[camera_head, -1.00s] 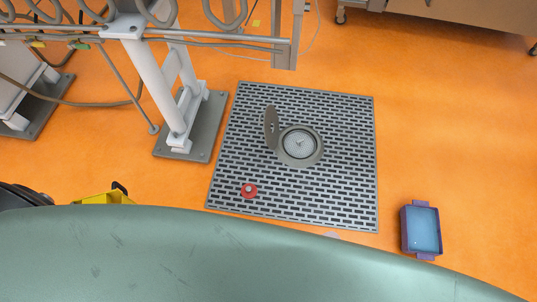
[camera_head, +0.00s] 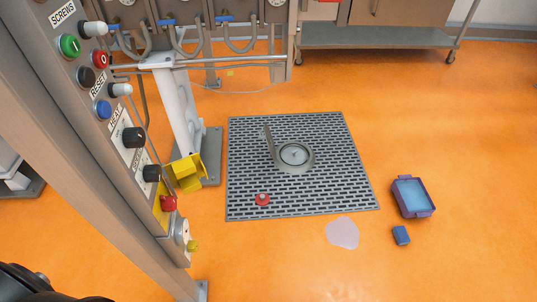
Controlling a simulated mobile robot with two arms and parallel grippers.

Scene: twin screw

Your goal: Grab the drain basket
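A round drain (camera_head: 309,165) with a raised grey rim sits in the slotted floor grate (camera_head: 340,190), near the picture's middle. Its round lid (camera_head: 269,143) stands hinged up on the left side of the opening. Inside the opening is a pale, round, perforated piece that looks like the drain basket (camera_head: 294,154). It sits within the rim and nothing touches it from above. Neither of my grippers shows in the head view.
A control panel post (camera_head: 118,150) with buttons and knobs rises at the left. A yellow bracket (camera_head: 186,173) is beside it. A red knob-like object (camera_head: 262,199) lies on the grate. A pale puddle (camera_head: 342,233), blue block (camera_head: 401,236) and purple-blue tray (camera_head: 413,197) are on the open orange floor.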

